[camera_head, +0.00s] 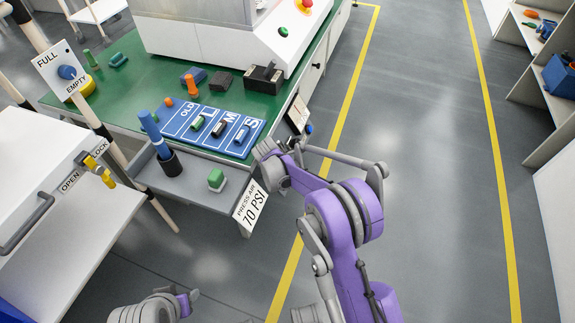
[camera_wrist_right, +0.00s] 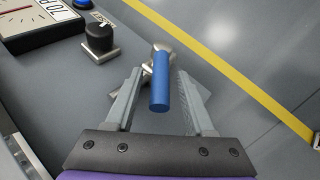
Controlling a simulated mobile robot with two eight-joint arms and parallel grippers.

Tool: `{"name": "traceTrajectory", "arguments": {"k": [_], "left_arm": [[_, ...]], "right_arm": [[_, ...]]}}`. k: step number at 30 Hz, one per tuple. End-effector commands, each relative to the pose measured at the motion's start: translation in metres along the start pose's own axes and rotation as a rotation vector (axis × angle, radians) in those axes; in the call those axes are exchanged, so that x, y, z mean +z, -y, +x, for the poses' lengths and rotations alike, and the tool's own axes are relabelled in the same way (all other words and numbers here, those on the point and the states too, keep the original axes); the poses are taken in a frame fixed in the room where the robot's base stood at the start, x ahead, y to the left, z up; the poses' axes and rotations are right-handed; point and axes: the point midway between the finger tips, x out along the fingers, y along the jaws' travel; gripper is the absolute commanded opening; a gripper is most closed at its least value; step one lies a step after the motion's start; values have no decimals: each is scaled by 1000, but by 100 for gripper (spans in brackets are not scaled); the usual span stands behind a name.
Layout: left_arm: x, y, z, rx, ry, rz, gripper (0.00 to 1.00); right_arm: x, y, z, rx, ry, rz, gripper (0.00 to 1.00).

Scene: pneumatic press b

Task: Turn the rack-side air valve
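A blue cylindrical handle (camera_wrist_right: 160,85) on a metal valve body (camera_wrist_right: 153,54) is in the middle of the right wrist view. My right gripper (camera_wrist_right: 163,76) is open, with one finger on each side of the handle and visible gaps between. The handle's far end and fitting are partly hidden behind it. In the head view my right gripper (camera_head: 270,152) is at the green table's front right corner, and the valve there is hidden by it.
In the wrist view a black knob (camera_wrist_right: 99,38) and a gauge (camera_wrist_right: 35,20) are left of the handle. A PRESS AIR 70 PSI sign (camera_head: 251,207) hangs by the right gripper. A yellow valve (camera_head: 99,171) is by OPEN/LOCK labels. Floor on the right is clear.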

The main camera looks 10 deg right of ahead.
Motion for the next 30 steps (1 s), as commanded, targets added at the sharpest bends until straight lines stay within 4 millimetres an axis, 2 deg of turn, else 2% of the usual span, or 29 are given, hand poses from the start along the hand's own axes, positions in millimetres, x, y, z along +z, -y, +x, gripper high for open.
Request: {"name": "traceTrajectory", "arguments": {"k": [8,11,24,30], "left_arm": [[0,0,0,0,0,0,50],[-1,0,-2,0,-1,0,50],[-6,0,-21,0,-8,0,50],[-8,0,-25,0,-9,0,50]], "right_arm": [[0,0,-1,0,0,0,56],[0,0,-7,1,-1,-1,56],[0,0,-88,1,-1,-1,56],[0,0,-106,0,0,-1,56]]}}
